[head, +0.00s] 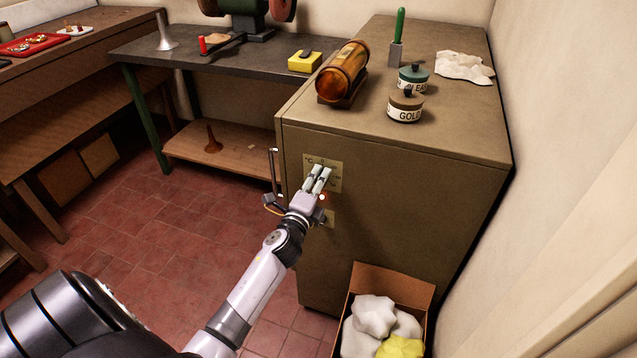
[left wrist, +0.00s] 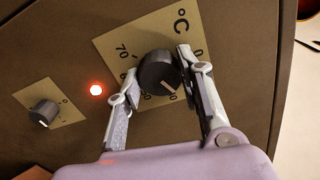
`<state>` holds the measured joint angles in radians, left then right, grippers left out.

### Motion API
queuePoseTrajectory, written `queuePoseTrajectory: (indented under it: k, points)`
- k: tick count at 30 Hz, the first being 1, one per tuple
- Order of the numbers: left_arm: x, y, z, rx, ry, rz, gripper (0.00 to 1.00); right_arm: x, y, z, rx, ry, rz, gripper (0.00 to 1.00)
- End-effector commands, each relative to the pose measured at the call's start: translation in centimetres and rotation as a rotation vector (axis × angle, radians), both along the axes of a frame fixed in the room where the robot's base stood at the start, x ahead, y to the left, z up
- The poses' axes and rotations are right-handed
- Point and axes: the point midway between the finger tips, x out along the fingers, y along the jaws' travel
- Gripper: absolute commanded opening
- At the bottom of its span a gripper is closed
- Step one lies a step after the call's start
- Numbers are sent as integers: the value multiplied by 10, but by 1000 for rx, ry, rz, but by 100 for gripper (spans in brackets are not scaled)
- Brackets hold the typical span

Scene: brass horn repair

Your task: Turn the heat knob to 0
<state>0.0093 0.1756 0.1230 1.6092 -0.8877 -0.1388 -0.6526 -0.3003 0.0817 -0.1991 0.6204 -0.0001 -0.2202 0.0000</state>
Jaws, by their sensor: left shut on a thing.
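The heat knob (left wrist: 158,74) is dark and round with a pale pointer line. It sits on a tan dial plate (left wrist: 112,44) marked °C on the brown cabinet's front. In the left wrist view the pointer slants to the lower right, away from the 0 at the plate's right; the figures near its tip are partly hidden. My left gripper (left wrist: 161,82) is shut on the knob, one finger on each side. In the head view the left gripper (head: 318,180) covers most of the knob, and the plate (head: 336,178) shows around it. My right gripper is not in view.
A red lamp (left wrist: 96,90) glows beside the plate, and a smaller knob (left wrist: 43,112) is on its own plate.

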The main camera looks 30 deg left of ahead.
Motion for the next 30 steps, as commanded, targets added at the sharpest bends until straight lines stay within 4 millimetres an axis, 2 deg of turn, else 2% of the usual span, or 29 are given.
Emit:
queuePoseTrajectory:
  k: [30]
  points:
    - [0, 1, 1, -904, -216, 3, 6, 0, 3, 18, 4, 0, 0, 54]
